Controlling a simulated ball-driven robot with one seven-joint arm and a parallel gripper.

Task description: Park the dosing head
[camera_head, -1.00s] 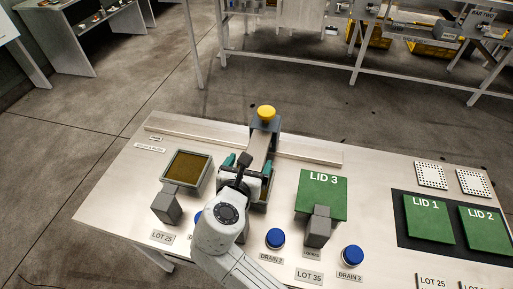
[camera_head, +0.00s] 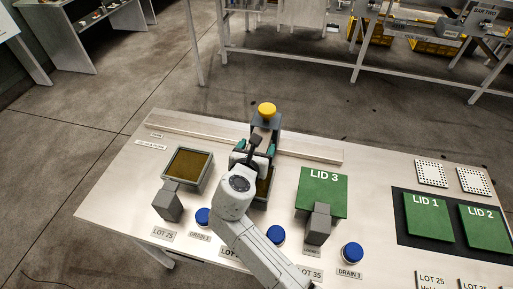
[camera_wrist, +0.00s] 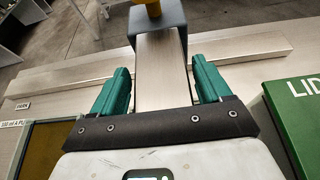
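A dark grey housing with a yellow knob (camera_head: 267,109) stands at the rear rail, behind the middle bay. A pale metal bar (camera_head: 265,134) runs from it toward me; the bar also shows in the wrist view (camera_wrist: 162,75). No label in these frames says which part is the dosing head. My gripper (camera_head: 256,147) is over the bar near the housing. In the wrist view its two teal fingers (camera_wrist: 160,82) stand on either side of the bar, with narrow gaps seeming to show. My wrist hides most of the middle bay.
A tray with brown contents (camera_head: 188,163) stands left, a grey block (camera_head: 168,201) before it. Green LID 3 (camera_head: 322,186) lies right, with another grey block (camera_head: 318,224) at its front edge. Blue drain buttons (camera_head: 276,235) line the front. LID 1 (camera_head: 428,216) and LID 2 (camera_head: 484,227) lie far right.

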